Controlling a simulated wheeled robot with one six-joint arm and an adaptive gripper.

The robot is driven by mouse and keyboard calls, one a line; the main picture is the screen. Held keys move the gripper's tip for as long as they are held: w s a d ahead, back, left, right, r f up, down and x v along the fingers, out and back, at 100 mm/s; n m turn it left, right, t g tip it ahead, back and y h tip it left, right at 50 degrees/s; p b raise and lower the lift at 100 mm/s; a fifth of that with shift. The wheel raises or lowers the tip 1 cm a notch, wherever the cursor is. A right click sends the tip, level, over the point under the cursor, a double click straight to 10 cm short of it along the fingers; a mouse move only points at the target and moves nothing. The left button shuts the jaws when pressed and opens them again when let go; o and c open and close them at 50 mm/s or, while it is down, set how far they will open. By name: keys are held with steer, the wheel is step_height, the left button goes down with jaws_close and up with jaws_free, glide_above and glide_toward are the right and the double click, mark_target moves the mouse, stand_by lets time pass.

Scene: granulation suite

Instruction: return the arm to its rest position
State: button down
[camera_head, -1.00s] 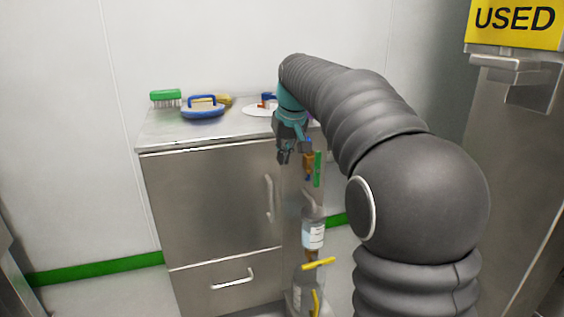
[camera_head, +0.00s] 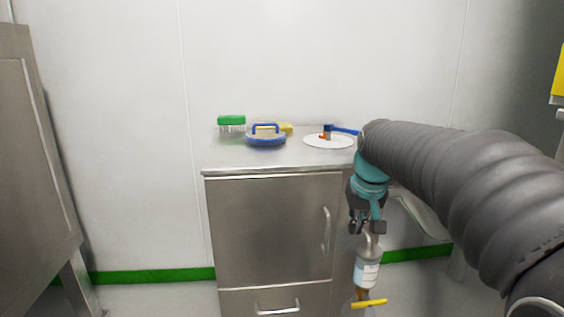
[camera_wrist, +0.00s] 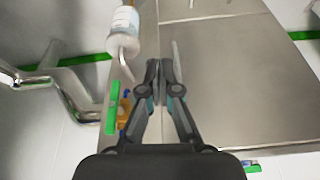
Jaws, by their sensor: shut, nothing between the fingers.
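My gripper (camera_head: 367,226) hangs at the end of my dark-sleeved arm, beside the right side of the steel cabinet (camera_head: 270,230) in the head view. It points downward. In the wrist view my gripper (camera_wrist: 163,72) has its fingers together with nothing between them. A bottle with a white label (camera_head: 366,272) shows just below my gripper in the head view; it also appears in the wrist view (camera_wrist: 124,28), left of the fingers. I cannot tell whether the gripper touches it.
On the cabinet top lie a green brush (camera_head: 231,121), a blue-handled pad (camera_head: 265,138), a yellow item (camera_head: 286,128) and a white plate (camera_head: 318,143) with a blue-handled tool. A steel unit (camera_head: 35,160) stands at left. A yellow handle (camera_head: 369,303) shows low down.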

steer(key=s+f+t+p, duration=0.1)
steer(key=s+f, duration=0.1)
steer(key=s, duration=1)
steer(key=s+a+f+p, duration=0.1)
steer(key=s+f, duration=0.1)
steer(key=s, duration=1.1)
steer(key=shift+s+f+t+p, duration=0.25)
steer(key=shift+f+t+p, duration=0.1)
steer(key=shift+f+t, duration=0.05)
steer(key=shift+a, duration=0.1)
